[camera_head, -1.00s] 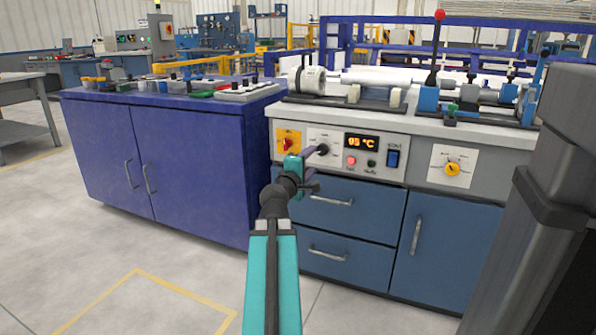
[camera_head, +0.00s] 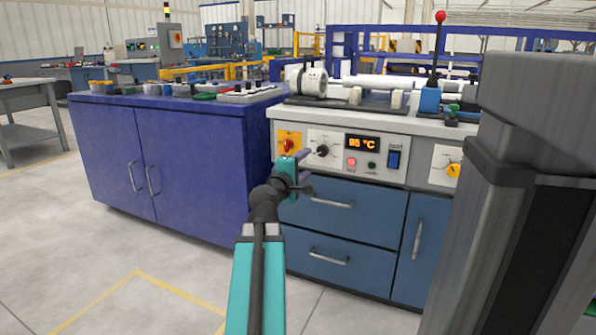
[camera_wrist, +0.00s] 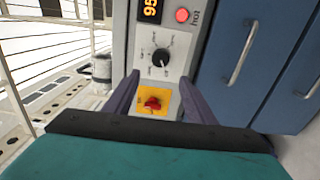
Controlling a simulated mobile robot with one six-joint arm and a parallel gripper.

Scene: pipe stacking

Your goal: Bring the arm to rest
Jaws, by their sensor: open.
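My gripper (camera_head: 304,170) is held in front of the machine's control panel, near the red knob on its yellow plate (camera_head: 289,142) and the black dial (camera_head: 322,150). In the wrist view, my gripper (camera_wrist: 158,88) has its two dark fingers spread apart with nothing held between them. The red knob (camera_wrist: 153,103) shows between the fingers, and the black dial (camera_wrist: 160,57) lies beyond the tips. I cannot tell the exact gap between the fingertips and the panel. My teal arm reaches up from the bottom of the head view.
The machine bench (camera_head: 340,222) with blue drawers stands ahead, pipes (camera_head: 385,82) on its top. Its display (camera_head: 362,143) is lit. A blue cabinet (camera_head: 180,160) with small parts on top stands at left. Open floor (camera_head: 60,240) lies at lower left.

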